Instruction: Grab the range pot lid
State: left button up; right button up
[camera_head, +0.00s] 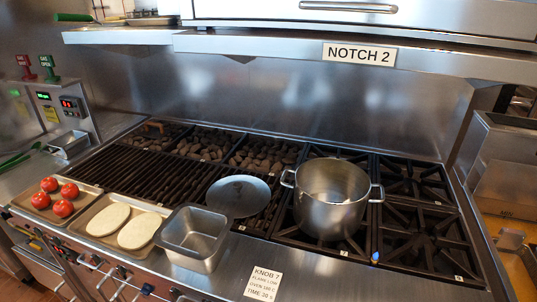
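The pot lid (238,196), a round flat grey metal disc, lies on the grill grate just left of the pot. Its handle is too small to make out. The range pot (331,205) is a steel pot with two side handles, standing open and upright on the burner grates. The lid and the pot appear apart, with a narrow gap between them. Neither of my grippers shows in the head view.
A square steel pan (194,244) stands on the front ledge, close in front of the lid. Left of it are a tray with two pale flat pieces (124,226) and a tray of several tomatoes (56,198). An overhead shelf (250,43) spans the back. The right burner grates (425,235) are clear.

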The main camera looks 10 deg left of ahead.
aim_at(243, 196)
jog(key=j+z, duration=0.35)
jog(key=j, duration=1.6)
